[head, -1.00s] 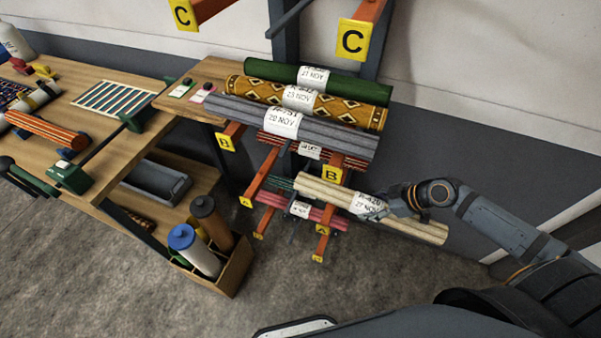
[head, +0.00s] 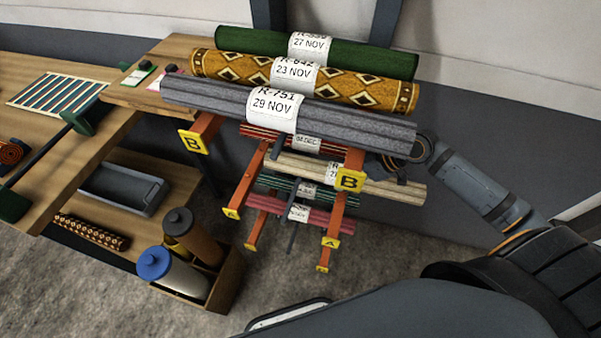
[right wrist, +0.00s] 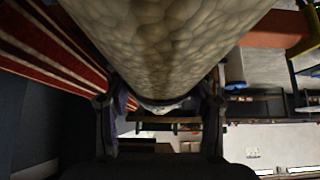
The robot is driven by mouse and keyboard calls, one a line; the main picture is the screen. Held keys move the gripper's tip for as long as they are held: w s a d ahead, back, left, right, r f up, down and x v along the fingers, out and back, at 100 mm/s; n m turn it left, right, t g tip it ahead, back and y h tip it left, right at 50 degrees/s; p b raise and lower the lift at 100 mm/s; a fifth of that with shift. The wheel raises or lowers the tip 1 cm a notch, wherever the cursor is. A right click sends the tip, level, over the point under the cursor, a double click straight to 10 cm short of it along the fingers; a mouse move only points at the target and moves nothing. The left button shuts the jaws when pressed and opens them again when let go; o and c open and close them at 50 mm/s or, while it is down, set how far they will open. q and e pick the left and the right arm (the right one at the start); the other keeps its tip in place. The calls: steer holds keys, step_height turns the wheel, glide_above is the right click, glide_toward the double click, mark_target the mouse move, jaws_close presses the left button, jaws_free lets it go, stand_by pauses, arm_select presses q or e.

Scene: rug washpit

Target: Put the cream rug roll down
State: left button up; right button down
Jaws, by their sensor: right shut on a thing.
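The cream rug roll (head: 405,190) is below the grey roll in the head view, among the orange rack arms. I cannot tell whether the roll touches the rack arms. My left gripper is not in view.
A grey roll (head: 345,122), a patterned roll (head: 350,91) and a green roll (head: 375,58) lie above on the rack. A red roll (head: 262,133) is just behind; dark green (head: 335,198) and pink (head: 325,220) rolls lie below. A wooden bench (head: 60,72) stands left.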

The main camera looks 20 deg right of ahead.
mark_target(301, 165)
steer(key=w+a, duration=0.1)
steer(key=a, duration=0.1)
steer(key=w+a, duration=0.1)
steer(key=shift+w+a+r, duration=0.1)
steer(key=shift+w+a, duration=0.25)
steer(key=shift+a, duration=0.05)
steer(key=w+a, duration=0.2)
steer(key=a, duration=0.1)
steer(key=shift+w+a, duration=0.55)
steer(key=shift+a, duration=0.2)
steer(key=shift+w+a+r, duration=0.1)
steer(key=shift+w+a, duration=0.3)
steer(key=shift+a, duration=0.2)
steer(key=shift+w+a, duration=0.35)
steer(key=shift+a, duration=0.2)
steer(key=shift+f, duration=0.6)
steer(key=shift+a+f, duration=0.1)
steer(key=shift+f, duration=0.2)
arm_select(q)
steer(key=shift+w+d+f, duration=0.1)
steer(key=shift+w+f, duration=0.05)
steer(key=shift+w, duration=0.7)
arm_select(e)
steer(key=shift+d, duration=0.2)
